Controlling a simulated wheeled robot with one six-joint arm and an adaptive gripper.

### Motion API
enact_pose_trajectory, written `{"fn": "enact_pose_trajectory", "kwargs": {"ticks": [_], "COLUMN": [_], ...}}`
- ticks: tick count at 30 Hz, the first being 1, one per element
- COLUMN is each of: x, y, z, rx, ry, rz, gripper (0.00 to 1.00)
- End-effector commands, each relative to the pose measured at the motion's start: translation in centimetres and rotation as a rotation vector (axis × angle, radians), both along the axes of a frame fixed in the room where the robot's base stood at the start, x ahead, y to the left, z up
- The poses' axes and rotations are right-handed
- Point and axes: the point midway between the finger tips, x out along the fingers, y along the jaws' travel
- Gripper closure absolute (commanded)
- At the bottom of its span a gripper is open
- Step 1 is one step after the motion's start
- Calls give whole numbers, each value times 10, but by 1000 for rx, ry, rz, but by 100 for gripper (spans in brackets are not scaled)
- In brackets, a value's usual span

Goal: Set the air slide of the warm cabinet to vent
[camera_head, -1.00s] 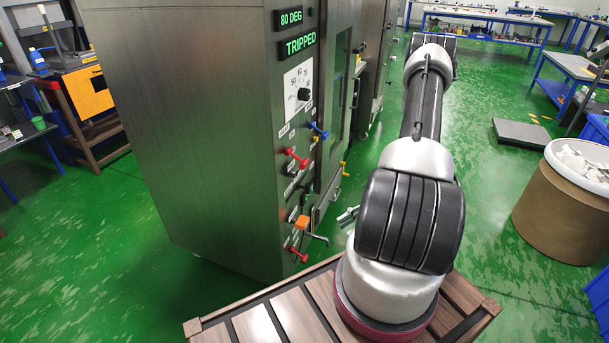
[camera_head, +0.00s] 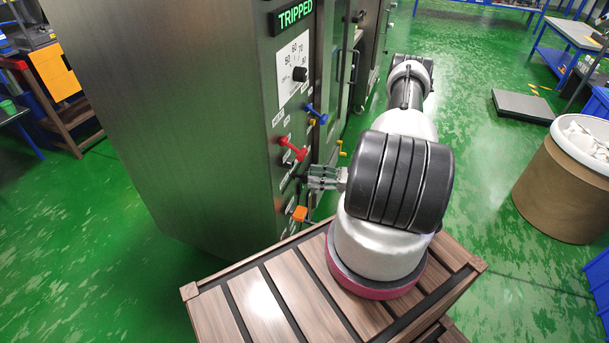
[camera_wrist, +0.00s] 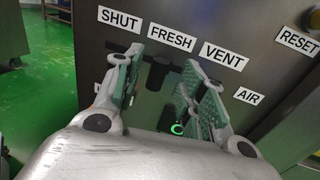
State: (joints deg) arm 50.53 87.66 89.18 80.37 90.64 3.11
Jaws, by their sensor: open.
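The cabinet (camera_head: 170,120) is a tall steel block with a column of controls on its front edge. In the wrist view its panel carries the labels SHUT (camera_wrist: 119,17), FRESH (camera_wrist: 171,39), VENT (camera_wrist: 222,56) and AIR (camera_wrist: 248,96). A dark knob (camera_wrist: 157,74), apparently the air slide, sits below FRESH. My gripper (camera_wrist: 162,66) is open, with its two fingers on either side of this knob; I cannot tell whether either touches it. In the head view my gripper (camera_head: 314,178) is at the panel, below the red handle, and the slide is hidden there.
A red handle (camera_head: 292,149), a blue handle (camera_head: 317,114) and an orange part (camera_head: 299,214) stick out near my gripper. The display (camera_head: 294,15) reads TRIPPED. A RESET label (camera_wrist: 299,40) is at right. A bin (camera_head: 565,185) stands right; green floor lies between.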

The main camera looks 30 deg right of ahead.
Motion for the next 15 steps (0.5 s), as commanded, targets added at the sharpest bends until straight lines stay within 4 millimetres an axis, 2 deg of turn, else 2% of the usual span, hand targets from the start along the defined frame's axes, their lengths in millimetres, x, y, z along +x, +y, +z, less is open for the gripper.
{"fn": "enact_pose_trajectory", "kwargs": {"ticks": [3,7,15], "x": [13,23,27], "y": [16,27,32], "z": [0,0,0], "rx": [0,-1,-2], "ry": [1,1,1], "rz": [4,3,1], "gripper": [59,59,59]}}
